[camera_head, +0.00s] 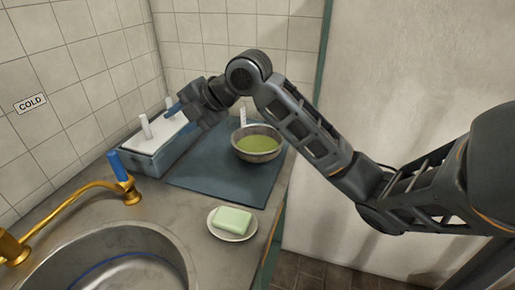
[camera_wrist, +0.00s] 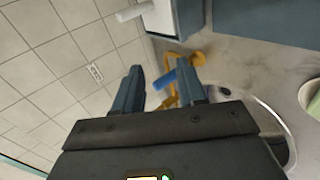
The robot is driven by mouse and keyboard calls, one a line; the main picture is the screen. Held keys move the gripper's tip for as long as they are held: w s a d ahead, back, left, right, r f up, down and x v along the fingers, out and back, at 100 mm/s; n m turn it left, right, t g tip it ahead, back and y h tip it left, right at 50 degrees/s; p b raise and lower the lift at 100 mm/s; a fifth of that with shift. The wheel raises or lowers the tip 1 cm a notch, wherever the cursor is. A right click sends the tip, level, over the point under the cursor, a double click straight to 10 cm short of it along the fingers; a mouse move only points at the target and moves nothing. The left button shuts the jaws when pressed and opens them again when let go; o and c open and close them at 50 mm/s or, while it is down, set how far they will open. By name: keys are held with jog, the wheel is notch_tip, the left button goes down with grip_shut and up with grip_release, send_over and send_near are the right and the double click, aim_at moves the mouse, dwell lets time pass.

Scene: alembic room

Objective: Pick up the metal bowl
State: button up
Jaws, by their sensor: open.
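The metal bowl (camera_head: 258,144) stands upright on a dark blue mat (camera_head: 216,180) at the back of the counter. Greenish contents fill much of it. My gripper (camera_head: 174,108) is in the air to the left of the bowl, over the box with the white top, and points left, away from the bowl. In the wrist view my gripper (camera_wrist: 166,90) shows two blue fingers spread apart with nothing between them. The bowl cannot be made out in the wrist view.
A blue-grey box (camera_head: 155,150) with white upright pegs stands left of the mat. A gold faucet (camera_head: 75,205) with a blue handle and a sink (camera_head: 170,240) lie at front left. A dish (camera_head: 215,231) with pale green soap (camera_head: 233,220) sits in front of the mat. Tiled walls (camera_head: 95,60) close the back.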

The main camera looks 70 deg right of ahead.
jog(key=s+d+f+n+g+h, duration=0.2)
jog(key=s+d+f+g, duration=0.1)
jog(key=s+d, duration=0.5)
jog(key=n+g+h, duration=0.1)
jog(key=g, duration=0.4)
send_over(282, 140)
jog(key=s+a, duration=0.2)
notch_tip(282, 140, down, 4)
jog(key=shift+w+d+p+x, duration=0.1)
jog(key=shift+d+p+x, duration=0.1)
jog(key=shift+x, duration=0.95)
jog(key=shift+w+d+p+x, duration=0.1)
jog(key=shift+d+x, duration=0.1)
jog(key=shift+x, duration=0.95)
jog(key=shift+w+d+p+x, duration=0.1)
jog(key=shift+w+d+x, duration=0.1)
jog(key=shift+x, duration=0.95)
jog(key=shift+r, duration=0.15)
grip_shut()
